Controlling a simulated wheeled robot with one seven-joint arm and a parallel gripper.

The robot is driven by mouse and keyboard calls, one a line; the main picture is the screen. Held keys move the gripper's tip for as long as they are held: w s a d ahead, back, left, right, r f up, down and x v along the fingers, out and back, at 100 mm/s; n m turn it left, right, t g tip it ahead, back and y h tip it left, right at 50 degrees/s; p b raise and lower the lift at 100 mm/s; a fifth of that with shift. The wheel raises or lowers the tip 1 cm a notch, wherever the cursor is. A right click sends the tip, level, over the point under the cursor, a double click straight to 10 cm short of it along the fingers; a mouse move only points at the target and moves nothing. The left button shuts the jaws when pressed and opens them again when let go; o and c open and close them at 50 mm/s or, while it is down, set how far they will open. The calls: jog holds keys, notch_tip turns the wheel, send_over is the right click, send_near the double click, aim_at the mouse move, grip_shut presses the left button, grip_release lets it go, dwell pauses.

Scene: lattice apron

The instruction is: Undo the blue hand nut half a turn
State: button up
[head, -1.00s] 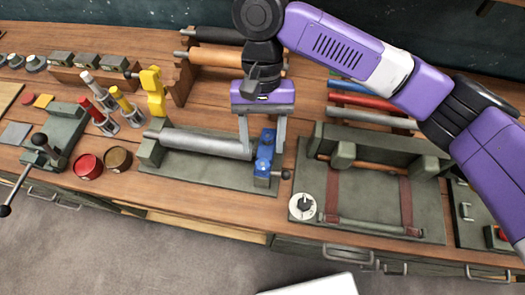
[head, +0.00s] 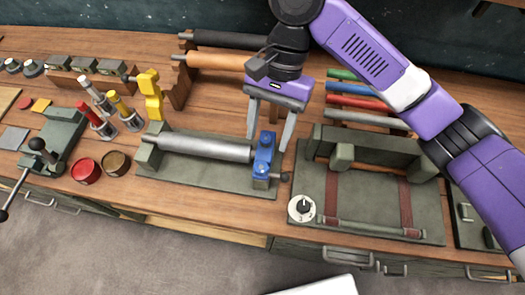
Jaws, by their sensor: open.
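The blue hand nut (head: 264,155) stands on the right end of a grey roller fixture, at the end of the metal roller (head: 207,147). A short dark-knobbed handle sticks out to the right near its base. My gripper (head: 267,143) is open and points down, its two pale fingers spread left and right of the nut's upper part. The fingertips look slightly behind or above the nut, and I cannot tell whether they touch it. Nothing is held between the fingers.
A green-grey frame with red straps (head: 405,205) and a white dial (head: 301,208) lie to the right. Red (head: 86,170) and brown (head: 116,162) tins and a yellow upright piece (head: 151,95) stand left. Rods lie on racks behind. The bench front edge is near.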

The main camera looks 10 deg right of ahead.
aim_at(261, 166)
jog(key=shift+p+x, duration=0.5)
jog(key=shift+x, duration=3.35)
grip_shut()
